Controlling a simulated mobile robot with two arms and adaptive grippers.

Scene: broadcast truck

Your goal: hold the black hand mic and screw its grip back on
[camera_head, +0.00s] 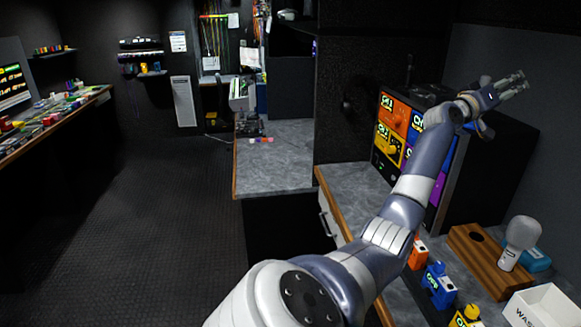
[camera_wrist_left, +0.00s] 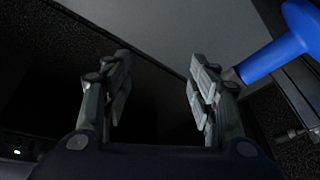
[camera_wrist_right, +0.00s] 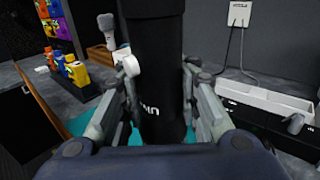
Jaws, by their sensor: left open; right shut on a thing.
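The black hand mic (camera_wrist_right: 158,70) shows in the right wrist view as a thick upright black cylinder with white lettering low on its side. My right gripper (camera_wrist_right: 163,100) is shut around it. The mic's upper end is cut off by the picture edge, and I cannot make out a separate grip. My right gripper and this mic are not visible in the head view. My left gripper (camera_head: 513,86) is raised at the upper right, above the dark rack, open and empty. In the left wrist view its fingers (camera_wrist_left: 158,85) stand apart with nothing between them.
A blue rounded thing (camera_wrist_left: 282,55) is close beside the left fingers. A grey-headed mic (camera_head: 521,235) stands by a wooden block (camera_head: 470,245) on the right counter. Several coloured packs (camera_head: 440,286) and a white box (camera_head: 541,307) are near. White trays (camera_wrist_right: 262,98) lie right of the held mic.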

